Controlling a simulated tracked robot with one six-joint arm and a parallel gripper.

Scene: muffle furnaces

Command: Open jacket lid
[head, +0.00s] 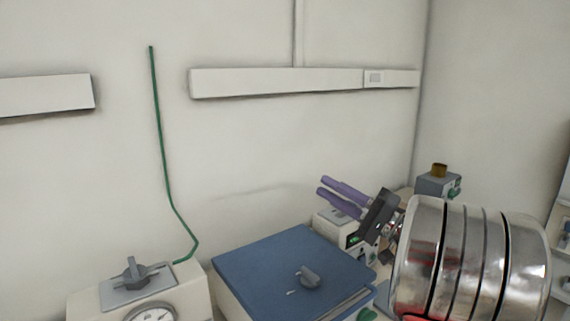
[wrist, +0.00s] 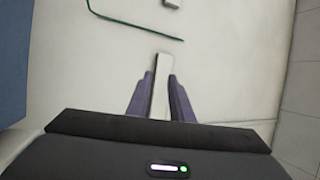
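Two lids show in the head view, and I cannot tell which is the jacket lid. A flat blue lid (head: 270,262) with a grey knob (head: 308,277) lies shut on a pale box at the bottom middle. A grey plate-like lid (head: 115,295) with a dark knob (head: 135,275) sits on a white unit with a round gauge at the lower left. My gripper (head: 322,187) is up to the right of and behind the blue lid, clear of both lids.
A small white device (head: 346,232) with a green display stands behind the blue lid. A grey device with a brass-coloured top (head: 439,172) stands further right. A green line (head: 162,140) and wall trunking (head: 280,81) run along the wall. A blue surface (wrist: 13,60) edges the wrist view.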

